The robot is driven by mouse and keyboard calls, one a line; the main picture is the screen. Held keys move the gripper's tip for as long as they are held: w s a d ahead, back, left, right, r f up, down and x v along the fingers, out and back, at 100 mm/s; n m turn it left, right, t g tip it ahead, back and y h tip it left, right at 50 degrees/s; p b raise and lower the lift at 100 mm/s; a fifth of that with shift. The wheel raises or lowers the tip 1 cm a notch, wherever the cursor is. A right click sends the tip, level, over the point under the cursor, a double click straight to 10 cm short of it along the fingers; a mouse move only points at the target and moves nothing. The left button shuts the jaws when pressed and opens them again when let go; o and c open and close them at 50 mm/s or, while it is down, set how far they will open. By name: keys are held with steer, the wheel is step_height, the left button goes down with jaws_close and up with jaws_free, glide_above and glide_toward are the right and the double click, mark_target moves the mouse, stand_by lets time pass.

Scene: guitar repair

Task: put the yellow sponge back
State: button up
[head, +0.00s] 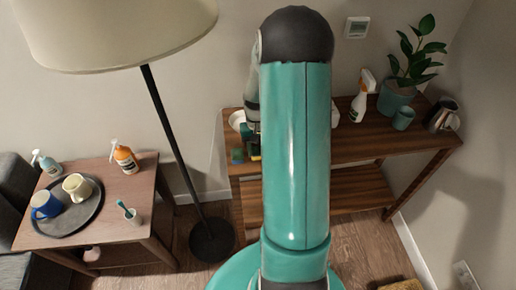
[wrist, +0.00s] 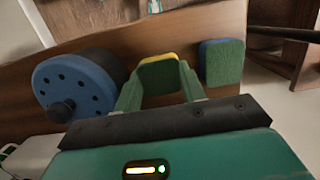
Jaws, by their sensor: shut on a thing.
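The yellow sponge (wrist: 158,61), with a green scouring side, sits between the two green fingers of my gripper (wrist: 160,72) in the wrist view. My gripper is shut on it. The sponge is at the wooden table's surface, but I cannot tell whether it touches it. A second sponge, blue and green (wrist: 222,62), lies just right of my gripper, apart from it. In the head view this blue sponge (head: 237,156) is at the table's left front corner. My own arm hides much of the gripper and the yellow sponge there.
A round blue-faced thing with dark holes (wrist: 75,86) stands close left of my gripper. The wooden table (head: 352,150) also bears a spray bottle (head: 358,108), a plant pot (head: 396,97), a teal cup (head: 403,119) and a metal jug (head: 441,116). A floor lamp (head: 172,135) stands left.

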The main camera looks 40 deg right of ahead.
steer(key=o, duration=0.8)
steer(key=shift+f, duration=0.1)
steer(key=shift+c, duration=0.2)
step_height(320, 180, up, 12)
steer(key=w+d, duration=0.1)
steer(key=shift+w, duration=0.2)
